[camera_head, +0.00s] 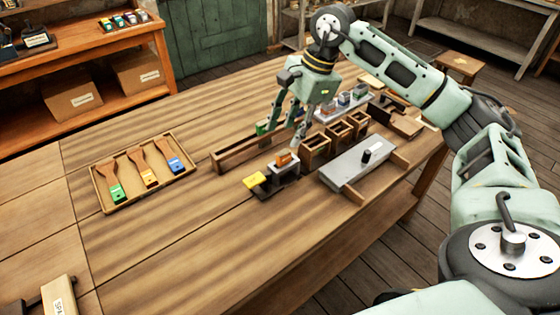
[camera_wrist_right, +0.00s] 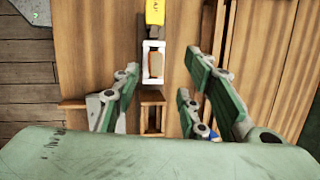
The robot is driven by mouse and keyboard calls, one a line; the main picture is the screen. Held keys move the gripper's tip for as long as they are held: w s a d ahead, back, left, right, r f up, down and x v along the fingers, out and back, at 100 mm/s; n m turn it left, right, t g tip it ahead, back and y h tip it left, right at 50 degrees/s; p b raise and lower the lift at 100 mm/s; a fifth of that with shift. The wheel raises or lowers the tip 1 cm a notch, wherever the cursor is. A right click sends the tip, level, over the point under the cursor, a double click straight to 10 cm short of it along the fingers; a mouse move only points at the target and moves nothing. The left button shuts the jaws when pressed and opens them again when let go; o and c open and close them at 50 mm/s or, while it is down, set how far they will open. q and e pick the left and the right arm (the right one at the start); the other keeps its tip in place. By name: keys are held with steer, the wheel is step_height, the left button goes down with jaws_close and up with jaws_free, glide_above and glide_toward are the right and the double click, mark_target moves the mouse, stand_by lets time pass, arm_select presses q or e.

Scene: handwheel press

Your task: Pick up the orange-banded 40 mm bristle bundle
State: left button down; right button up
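My right gripper (camera_head: 288,128) hangs above the table with its fingers pointing down, open and empty. In the right wrist view its fingers (camera_wrist_right: 162,78) stand wide apart. An orange-brown piece (camera_head: 284,158) sits in a small grey-white frame (camera_head: 284,171), below and in front of the gripper. In the wrist view this piece (camera_wrist_right: 155,64) shows between and beyond the fingertips. I cannot tell whether it is the orange-banded bundle. Small colour-banded pieces stand on a light rack (camera_head: 345,105) behind the gripper, too small to read. My left gripper is not in view.
Several open wooden boxes (camera_head: 315,147) stand right of the frame, with a grey plate fixture (camera_head: 357,165) nearer. A yellow block (camera_head: 254,181) sits at the frame's left. A wooden tray (camera_head: 104,204) holds three brushes. The front middle of the table is clear.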

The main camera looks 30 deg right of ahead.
mark_target(285, 153)
steer(key=x, duration=0.2)
steer(key=p+x, duration=0.1)
steer(key=x, duration=0.1)
steer(key=d+p+x, duration=0.1)
steer(key=x, duration=0.1)
steer(key=shift+s+f, duration=0.3)
steer(key=shift+f, duration=0.1)
steer(key=shift+w+a+f, duration=0.1)
steer(key=shift+a+f, duration=0.05)
steer(key=shift+f, duration=0.35)
jaws_close()
